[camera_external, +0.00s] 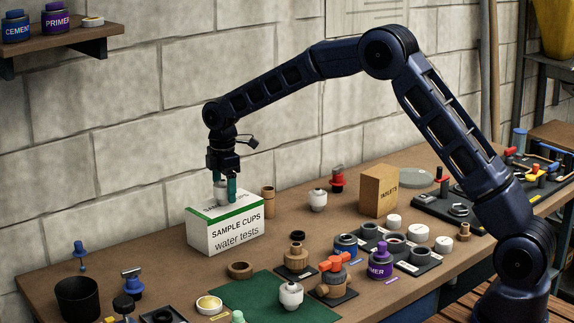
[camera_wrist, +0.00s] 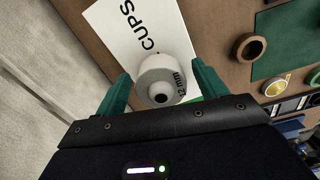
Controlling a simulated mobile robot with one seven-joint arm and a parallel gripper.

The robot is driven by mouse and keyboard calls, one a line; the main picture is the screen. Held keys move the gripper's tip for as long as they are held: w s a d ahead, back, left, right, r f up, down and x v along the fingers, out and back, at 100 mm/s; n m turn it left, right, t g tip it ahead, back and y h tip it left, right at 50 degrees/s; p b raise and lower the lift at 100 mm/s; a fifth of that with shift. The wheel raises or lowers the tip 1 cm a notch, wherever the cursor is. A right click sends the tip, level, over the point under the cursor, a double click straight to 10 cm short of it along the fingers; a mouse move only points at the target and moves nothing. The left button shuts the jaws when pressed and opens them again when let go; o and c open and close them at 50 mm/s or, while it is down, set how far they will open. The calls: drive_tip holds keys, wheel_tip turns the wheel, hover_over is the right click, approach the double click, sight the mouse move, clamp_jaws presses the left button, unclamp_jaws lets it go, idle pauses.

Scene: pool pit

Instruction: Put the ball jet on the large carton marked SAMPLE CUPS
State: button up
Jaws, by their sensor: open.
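The large white carton with a green stripe, marked SAMPLE CUPS (camera_external: 226,236), stands upright on the bench at the left; its top with the word CUPS shows in the wrist view (camera_wrist: 112,32). A white ball jet marked 12 mm (camera_wrist: 157,72) is between my fingers and appears to rest on the carton's top (camera_external: 221,191). My gripper (camera_external: 222,184) points down over the carton, with its green fingers on either side of the jet. In the wrist view the fingers (camera_wrist: 160,80) are open, with gaps beside the jet. The jet's underside is hidden.
Similar white fittings stand on the bench (camera_external: 318,201) and on the green mat (camera_external: 291,295). A brown INLETS box (camera_external: 378,190) stands behind. A tan cylinder (camera_external: 268,202) stands close to the carton's right. Several fittings crowd the front; the block wall is behind.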

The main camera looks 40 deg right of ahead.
sight(224, 184)
wheel_tip(224, 184, up, 12)
drive_tip(key=s+d+r+m+t, duration=0.1)
drive_tip(key=s+d+r+m, duration=0.2)
drive_tip(key=s+d+r, duration=0.4)
drive_tip(key=s+d+r+m, duration=0.2)
drive_tip(key=s+d+r, duration=0.2)
drive_tip(key=s, duration=0.6)
drive_tip(key=s+d+r+m+t, duration=0.1)
drive_tip(key=s+d+r+m, duration=0.2)
drive_tip(key=s+d+r, duration=0.4)
drive_tip(key=s+d+f+m+t, duration=0.1)
drive_tip(key=s+d+f+m, duration=0.1)
drive_tip(key=s, duration=0.8)
drive_tip(key=s+d+f+m, duration=0.3)
drive_tip(key=s+f, duration=0.1)
drive_tip(key=s, duration=0.6)
drive_tip(key=s+d+f+m+t, duration=0.1)
drive_tip(key=s+d+f+m, duration=0.2)
drive_tip(key=s, duration=0.7)
drive_tip(key=shift+s+d+f+t, duration=0.2)
drive_tip(key=shift+d+f+t, duration=0.05)
drive_tip(key=shift+d+t, duration=0.1)
